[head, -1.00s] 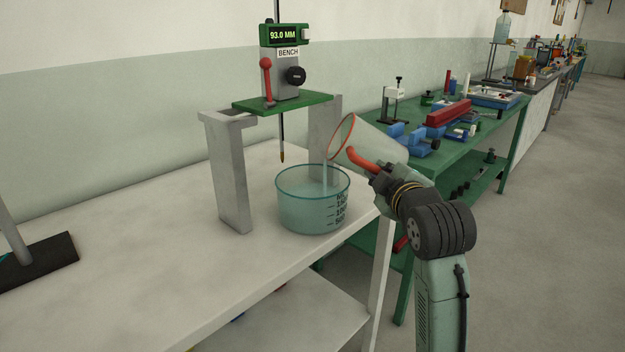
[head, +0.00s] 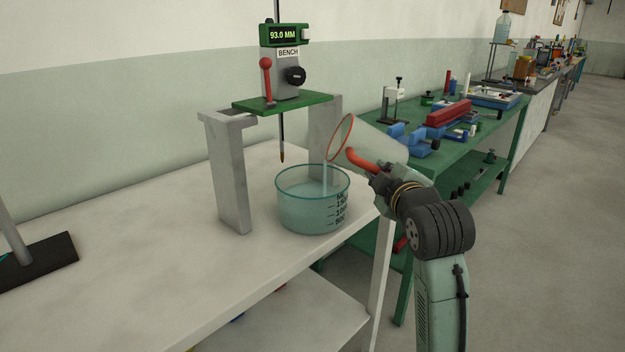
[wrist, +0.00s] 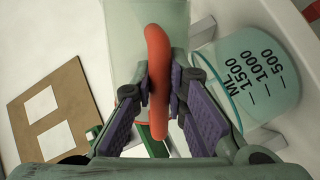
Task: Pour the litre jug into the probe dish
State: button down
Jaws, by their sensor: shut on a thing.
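The litre jug (head: 377,139), clear with a red rim and red handle, is tipped far over to the left above the dish. A thin pale stream runs from its lip down into the probe dish (head: 313,213). The dish is a clear tinted round vessel with a dark ML scale, standing on the white bench; the liquid level is hard to read. My gripper (head: 374,176) is shut on the jug's red handle; in the wrist view the handle (wrist: 158,80) lies between the purple finger pads. The dish also shows in the wrist view (wrist: 258,80), right of my fingers.
A gauge stand (head: 228,180) with a thin probe (head: 282,150) hangs behind the dish, its display reading 93.0 MM. A green bench (head: 470,145) with tools stands behind at right. The white bench (head: 150,230) is clear to the left, except a dark-based stand (head: 38,262).

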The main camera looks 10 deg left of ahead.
dwell(0.8)
jog(key=shift+m+y+p, duration=0.3)
jog(key=shift+m+p, duration=0.4)
jog(key=shift+m, duration=0.4)
jog(key=shift+f+m, duration=0.35)
jog(key=shift+m, duration=0.65)
notch_tip(320, 180, down, 8)
jog(key=d+m+t+y+b, duration=0.1)
jog(key=d+m+b, duration=0.1)
jog(key=m, duration=0.4)
jog(key=shift+w+r+m+y+b, duration=0.15)
jog(key=shift+w+m+y+b, duration=0.2)
jog(key=shift+b, duration=0.45)
